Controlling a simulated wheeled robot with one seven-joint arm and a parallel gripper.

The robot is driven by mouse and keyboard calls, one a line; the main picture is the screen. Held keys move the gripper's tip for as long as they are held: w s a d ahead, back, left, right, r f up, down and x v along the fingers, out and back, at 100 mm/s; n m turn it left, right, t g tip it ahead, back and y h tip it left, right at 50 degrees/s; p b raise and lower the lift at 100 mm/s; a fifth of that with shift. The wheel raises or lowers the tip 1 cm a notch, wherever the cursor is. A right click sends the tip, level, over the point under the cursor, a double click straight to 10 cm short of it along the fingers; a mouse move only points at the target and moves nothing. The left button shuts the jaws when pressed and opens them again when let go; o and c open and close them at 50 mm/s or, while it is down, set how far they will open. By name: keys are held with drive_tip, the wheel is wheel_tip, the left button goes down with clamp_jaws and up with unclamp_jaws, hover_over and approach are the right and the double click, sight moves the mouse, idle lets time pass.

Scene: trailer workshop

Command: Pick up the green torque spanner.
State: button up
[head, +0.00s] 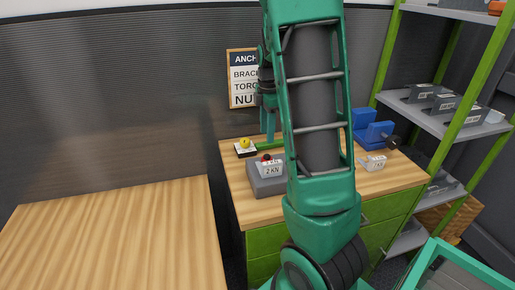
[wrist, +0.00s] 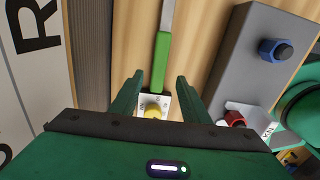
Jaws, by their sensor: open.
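The green torque spanner lies on the wooden bench top; in the wrist view its green handle (wrist: 160,62) points toward me and its grey shaft runs off the top edge. In the head view a piece of its green handle (head: 264,147) shows, and my arm hides the rest. My gripper (wrist: 160,78) is open and empty, pointing down, with one finger on each side of the handle's near end in the wrist view. I cannot tell the height left between the fingers and the handle. In the head view my gripper (head: 268,137) is above the bench's back part.
A yellow knob (wrist: 153,111) on a small white plate sits by the handle's near end. A grey block (wrist: 245,65) with a blue nut stands close on the right. A blue vice (head: 372,130) is farther right. A sign (head: 243,88) hangs on the back wall.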

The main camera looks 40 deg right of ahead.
drive_tip(key=shift+w+f, duration=0.2)
drive_tip(key=shift+f, duration=2)
clamp_jaws()
wheel_tip(320, 180, up, 4)
drive_tip(key=shift+d+r, duration=0.1)
drive_tip(key=w+a+r, duration=0.4)
drive_tip(key=a+r, duration=0.3)
drive_tip(key=a, duration=0.4)
drive_tip(key=shift+w, duration=0.2)
drive_tip(key=c, duration=1)
unclamp_jaws()
drive_tip(key=shift+f, duration=0.1)
clamp_jaws()
